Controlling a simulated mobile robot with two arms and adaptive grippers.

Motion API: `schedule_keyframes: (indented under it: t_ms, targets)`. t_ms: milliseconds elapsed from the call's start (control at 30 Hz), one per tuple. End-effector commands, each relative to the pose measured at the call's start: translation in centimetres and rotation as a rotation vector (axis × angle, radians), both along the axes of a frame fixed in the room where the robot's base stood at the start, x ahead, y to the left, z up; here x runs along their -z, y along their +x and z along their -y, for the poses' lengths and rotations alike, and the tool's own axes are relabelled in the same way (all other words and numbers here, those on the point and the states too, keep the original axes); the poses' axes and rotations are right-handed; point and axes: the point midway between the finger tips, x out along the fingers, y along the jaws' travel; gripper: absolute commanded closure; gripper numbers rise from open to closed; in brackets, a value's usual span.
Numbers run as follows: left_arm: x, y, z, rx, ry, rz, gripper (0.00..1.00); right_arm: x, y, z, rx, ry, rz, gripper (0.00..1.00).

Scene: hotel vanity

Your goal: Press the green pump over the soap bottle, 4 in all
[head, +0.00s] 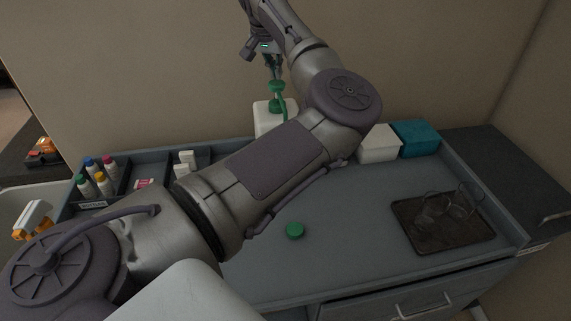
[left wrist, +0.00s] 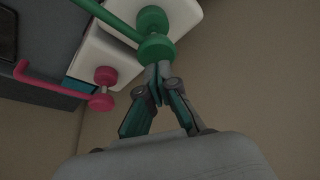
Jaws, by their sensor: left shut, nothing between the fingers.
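The soap bottle (head: 264,118) is white with a green pump (head: 277,87) on top, standing at the back of the vanity near the wall. My left arm crosses in front and hides its lower part. My left gripper (head: 274,70) points down just above the pump head, shut and empty. In the left wrist view the shut fingertips (left wrist: 158,72) are at the green pump head (left wrist: 157,47); I cannot tell whether they touch it. A second white bottle with a pink-red pump (left wrist: 104,76) stands beside it in that view. My right gripper is not in view.
A green cap (head: 295,230) lies on the counter's open middle. A dark tray with glasses (head: 411,226) is at right. A white box (head: 379,144) and a teal box (head: 416,138) stand at the back. Small bottles (head: 99,175) sit in an organizer at left.

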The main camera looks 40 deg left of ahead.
Motion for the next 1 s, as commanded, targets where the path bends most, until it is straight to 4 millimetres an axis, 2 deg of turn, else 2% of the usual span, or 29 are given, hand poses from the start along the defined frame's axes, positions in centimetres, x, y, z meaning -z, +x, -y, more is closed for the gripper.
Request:
schedule_keyframes:
  t_ms: [1000]
  targets:
    - [3.6, 0.0, 0.1, 0.0, -0.002, -0.002, 1.0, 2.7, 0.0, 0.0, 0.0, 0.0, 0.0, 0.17]
